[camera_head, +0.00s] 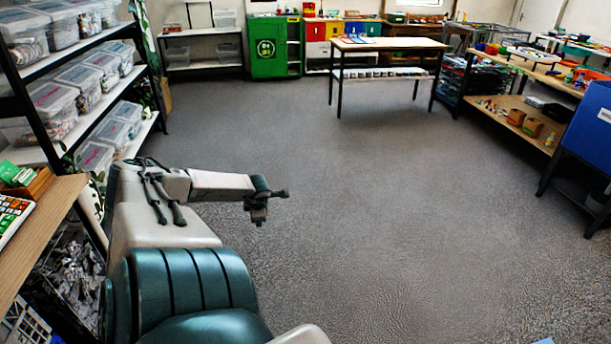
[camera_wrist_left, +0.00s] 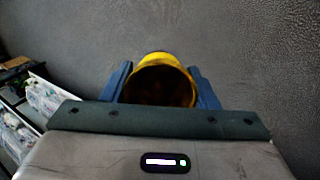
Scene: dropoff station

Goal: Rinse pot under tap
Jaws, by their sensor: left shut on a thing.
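My left gripper (camera_wrist_left: 163,84) is shut on a yellow round pot (camera_wrist_left: 164,57). In the left wrist view the pot's rim shows between the two blue fingers, with its opening towards the camera and a dark inside. I cannot tell what is in it. In the head view my left gripper (camera_head: 264,200) is held out over open floor at the left, and no yellow of the pot can be made out there. My right gripper is in neither view. No tap or sink can be made out.
Shelves with clear bins (camera_head: 55,105) stand close on the left, beside a wooden counter (camera_head: 45,235). A table (camera_head: 388,43) stands at the back, a long workbench (camera_head: 545,75) and a blue panel (camera_head: 590,130) at the right. The middle floor (camera_head: 370,190) is clear.

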